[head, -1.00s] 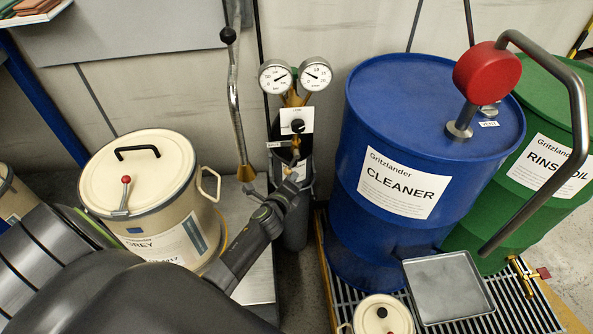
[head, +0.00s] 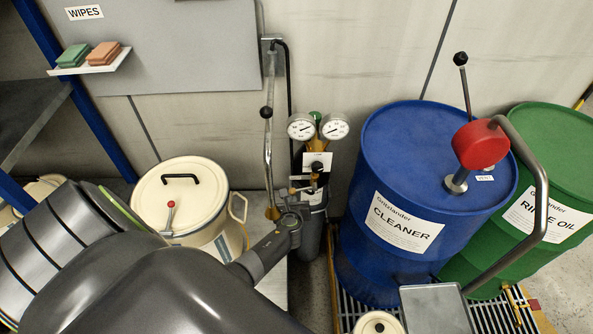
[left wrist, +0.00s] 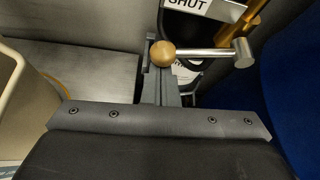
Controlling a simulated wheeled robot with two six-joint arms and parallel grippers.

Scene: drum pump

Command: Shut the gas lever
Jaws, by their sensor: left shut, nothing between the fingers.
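The gas lever (left wrist: 205,54) is a short metal rod with a brass ball knob at its left end and a pivot at its right end. It lies about level in the left wrist view, under a label reading SHUT (left wrist: 188,3). In the head view it is small and partly hidden on the dark gas cylinder (head: 309,240), below two round gauges (head: 318,127). My left gripper (head: 302,207) is shut and empty, at the front of the cylinder. Its fingers (left wrist: 160,80) are right by the knob; I cannot tell whether they touch. My right gripper is not in view.
A blue CLEANER drum (head: 365,250) with a red-headed pump (head: 481,145) stands close right of the cylinder. A green drum (head: 560,150) is beyond. A cream bucket (head: 180,195) stands to the left. A metal pipe with a brass end (head: 268,160) hangs just left of the cylinder.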

